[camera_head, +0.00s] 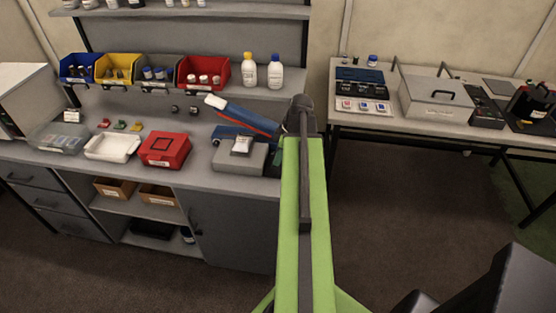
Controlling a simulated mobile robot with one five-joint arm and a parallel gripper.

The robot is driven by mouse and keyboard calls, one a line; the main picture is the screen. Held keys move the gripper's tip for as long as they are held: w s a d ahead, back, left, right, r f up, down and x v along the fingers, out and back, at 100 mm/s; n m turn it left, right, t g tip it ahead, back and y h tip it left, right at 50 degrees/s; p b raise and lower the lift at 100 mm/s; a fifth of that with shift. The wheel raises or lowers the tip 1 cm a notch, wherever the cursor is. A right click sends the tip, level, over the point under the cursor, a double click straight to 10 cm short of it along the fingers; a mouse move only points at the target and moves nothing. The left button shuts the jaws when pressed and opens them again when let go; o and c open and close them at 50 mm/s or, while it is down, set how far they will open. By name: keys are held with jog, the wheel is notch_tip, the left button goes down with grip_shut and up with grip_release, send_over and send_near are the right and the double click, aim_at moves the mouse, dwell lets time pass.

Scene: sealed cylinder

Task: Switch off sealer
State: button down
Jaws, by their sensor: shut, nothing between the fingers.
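A device that looks like the sealer stands at the right end of the grey workbench. It has a grey base (227,160) and a raised blue lever arm (245,117) with a white tip and a red edge. A small pale packet or label lies on top of the base. I cannot make out a switch on it. My green arm reaches up the middle of the view, and its dark end joint is just right of the sealer, covering the bench's right end. My gripper is hidden beyond that joint, so I cannot see whether it touches the sealer.
A red case (165,162), a white tray (112,160) and a clear box (60,137) stand left of the sealer. Blue, yellow, grey and red bins and two bottles (249,71) line the shelf behind. A table (400,125) with a grey lidded box (436,108) stands right, across a floor gap.

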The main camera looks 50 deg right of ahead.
jog(key=shift+s+a+f+b, duration=0.2)
jog(key=shift+f+b, duration=0.45)
jog(key=shift+r, duration=0.35)
jog(key=shift+w+d+p, duration=0.1)
jog(key=shift+p, duration=0.2)
jog(key=shift+w+d+r, duration=0.2)
jog(key=shift+w+d, duration=0.15)
jog(key=shift+d, duration=0.25)
jog(key=shift+r+p, duration=0.1)
jog(key=shift+p, duration=0.25)
